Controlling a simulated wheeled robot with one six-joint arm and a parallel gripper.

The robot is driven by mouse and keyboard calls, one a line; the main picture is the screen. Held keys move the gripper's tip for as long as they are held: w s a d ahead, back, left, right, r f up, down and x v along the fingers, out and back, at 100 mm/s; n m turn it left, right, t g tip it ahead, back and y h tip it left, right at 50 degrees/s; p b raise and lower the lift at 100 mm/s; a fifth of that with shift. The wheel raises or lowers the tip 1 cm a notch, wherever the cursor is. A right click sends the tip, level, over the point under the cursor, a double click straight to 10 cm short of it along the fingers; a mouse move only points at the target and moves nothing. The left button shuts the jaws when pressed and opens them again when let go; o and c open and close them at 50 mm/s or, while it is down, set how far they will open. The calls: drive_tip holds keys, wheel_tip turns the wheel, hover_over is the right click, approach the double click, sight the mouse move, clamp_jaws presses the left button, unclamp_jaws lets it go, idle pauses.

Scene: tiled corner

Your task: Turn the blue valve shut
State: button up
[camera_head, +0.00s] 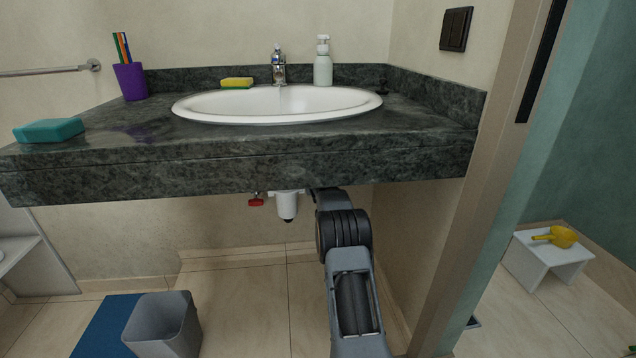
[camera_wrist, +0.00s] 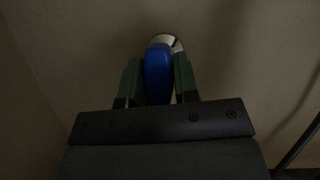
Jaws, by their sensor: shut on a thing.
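The blue valve (camera_wrist: 158,72) shows in the wrist view as a blue handle, with a pale metal fitting behind its top. My gripper (camera_wrist: 158,80) is shut on the blue handle, with one green finger on each side of it. The handle looks upright in the wrist view, in line with the fingers. In the head view my arm reaches up under the counter, and the counter hides my gripper and the blue valve.
A red valve (camera_head: 256,201) and a white drain trap (camera_head: 287,205) hang under the sink, left of my arm. The dark stone counter (camera_head: 240,172) is just above my arm. A grey bin (camera_head: 163,325) stands on the floor at the left. A wall is close on the right.

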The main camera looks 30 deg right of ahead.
drive_tip(key=m+y+b, duration=0.2)
drive_tip(key=m+b, duration=0.1)
drive_tip(key=shift+f+t, duration=0.2)
drive_tip(key=shift+t, duration=0.2)
drive_tip(key=shift+r+m+t+y, duration=0.15)
drive_tip(key=shift+m+t+y, duration=0.2)
drive_tip(key=shift+m, duration=0.25)
drive_tip(key=shift+a+m+t+y, duration=0.15)
drive_tip(key=shift+m+t+y, duration=0.1)
drive_tip(key=shift+m+y, duration=0.5)
drive_tip(key=m+t+y, duration=0.1)
drive_tip(key=m, duration=0.2)
drive_tip(key=shift+a+m+t, duration=0.1)
drive_tip(key=shift+m+t, duration=0.15)
drive_tip(key=shift+t, duration=0.15)
drive_tip(key=shift+m+t+y, duration=0.3)
drive_tip(key=shift+m+t, duration=0.5)
drive_tip(key=shift+m, duration=1)
